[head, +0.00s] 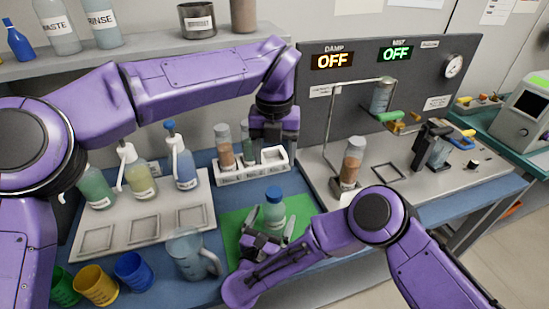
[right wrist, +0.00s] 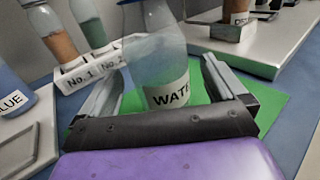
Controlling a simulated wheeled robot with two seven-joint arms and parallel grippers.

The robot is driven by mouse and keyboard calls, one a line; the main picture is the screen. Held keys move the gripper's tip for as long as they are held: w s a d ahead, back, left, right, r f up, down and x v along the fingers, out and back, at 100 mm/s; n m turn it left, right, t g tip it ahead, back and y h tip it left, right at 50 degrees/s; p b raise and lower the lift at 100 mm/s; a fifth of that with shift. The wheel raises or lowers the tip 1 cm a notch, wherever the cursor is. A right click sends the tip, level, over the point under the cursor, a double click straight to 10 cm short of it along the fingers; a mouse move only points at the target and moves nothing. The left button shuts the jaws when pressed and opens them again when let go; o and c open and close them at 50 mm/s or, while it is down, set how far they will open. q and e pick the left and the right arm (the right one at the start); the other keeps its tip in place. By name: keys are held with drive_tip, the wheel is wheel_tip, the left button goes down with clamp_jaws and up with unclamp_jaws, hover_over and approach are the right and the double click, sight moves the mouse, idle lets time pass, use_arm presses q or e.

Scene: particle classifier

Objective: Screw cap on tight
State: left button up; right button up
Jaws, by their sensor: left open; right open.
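A clear bottle (head: 273,214) with a blue-teal cap (head: 274,194) on top stands upright on a green mat (head: 236,222). In the right wrist view the bottle (right wrist: 152,55) shows a label beginning "WAT", and its top is cut off. I cannot tell how tight the cap is. My right gripper (head: 272,230) is open low at the bottle, with one finger on each side; its fingers also show in the right wrist view (right wrist: 162,85). My left gripper (head: 272,143) is open above the white rack behind the bottle, its fingertips partly hidden, apart from the cap.
The white rack (head: 232,178) holds capped tubes, one brown-filled (head: 224,150). A clear jug (head: 188,256) and coloured cups (head: 133,270) stand at front left. Pump bottles (head: 140,178) stand on a tray at left. A machine with a brown-filled column (head: 351,165) stands at right.

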sight(270, 223)
drive_tip(key=b+v, duration=0.1)
drive_tip(key=v, duration=0.5)
drive_tip(key=shift+a, duration=0.15)
drive_tip(key=shift+s, duration=0.25)
